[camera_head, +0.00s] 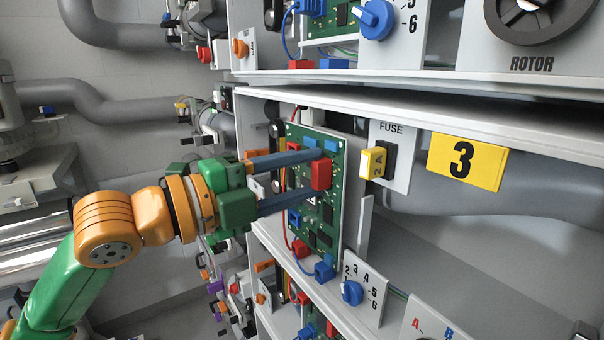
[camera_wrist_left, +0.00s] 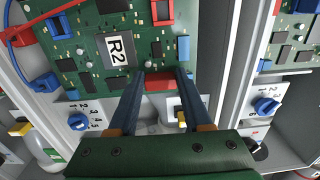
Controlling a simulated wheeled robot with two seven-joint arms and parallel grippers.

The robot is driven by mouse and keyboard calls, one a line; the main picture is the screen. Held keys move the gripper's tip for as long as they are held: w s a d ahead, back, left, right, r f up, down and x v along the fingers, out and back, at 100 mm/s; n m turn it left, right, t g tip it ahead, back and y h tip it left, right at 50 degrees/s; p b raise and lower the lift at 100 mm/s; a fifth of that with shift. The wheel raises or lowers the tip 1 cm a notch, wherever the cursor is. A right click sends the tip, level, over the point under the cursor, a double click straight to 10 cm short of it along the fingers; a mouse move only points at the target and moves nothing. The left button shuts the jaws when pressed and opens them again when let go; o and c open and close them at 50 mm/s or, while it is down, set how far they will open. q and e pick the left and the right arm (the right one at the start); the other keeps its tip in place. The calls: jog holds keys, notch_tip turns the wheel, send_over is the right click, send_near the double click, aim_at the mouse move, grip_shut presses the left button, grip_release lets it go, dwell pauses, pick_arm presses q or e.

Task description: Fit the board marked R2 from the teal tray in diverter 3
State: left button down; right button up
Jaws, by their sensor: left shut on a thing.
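A green circuit board (camera_head: 325,220) stands upright in the bay beside the yellow sign 3 (camera_head: 467,161). In the left wrist view the board (camera_wrist_left: 60,70) bears a white label, R2 (camera_wrist_left: 120,48). My left gripper (camera_head: 321,172) is shut on the board's red block (camera_head: 321,176), one blue-grey finger on each side. The red block (camera_wrist_left: 160,82) also shows between the fingers in the left wrist view. Whether the board is fully seated I cannot tell. My right gripper and the teal tray are not in view.
A yellow 2 A fuse (camera_head: 374,163) sticks out right of the board. Blue connectors (camera_head: 323,268), a red lead (camera_head: 291,238) and a blue selector knob (camera_head: 352,292) are near its lower edge. A white shelf (camera_head: 400,107) runs above. Another bay with a board lies below.

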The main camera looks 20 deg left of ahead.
aim_at(325, 170)
pick_arm(q)
jog(key=shift+p+x, duration=0.9)
jog(key=shift+x, duration=0.45)
dwell(0.3)
jog(key=shift+p, duration=0.3)
dwell(0.5)
jog(key=shift+w+d+p, duration=0.3)
jog(key=shift+w+p, duration=0.15)
jog(key=shift+p, duration=0.2)
dwell(0.6)
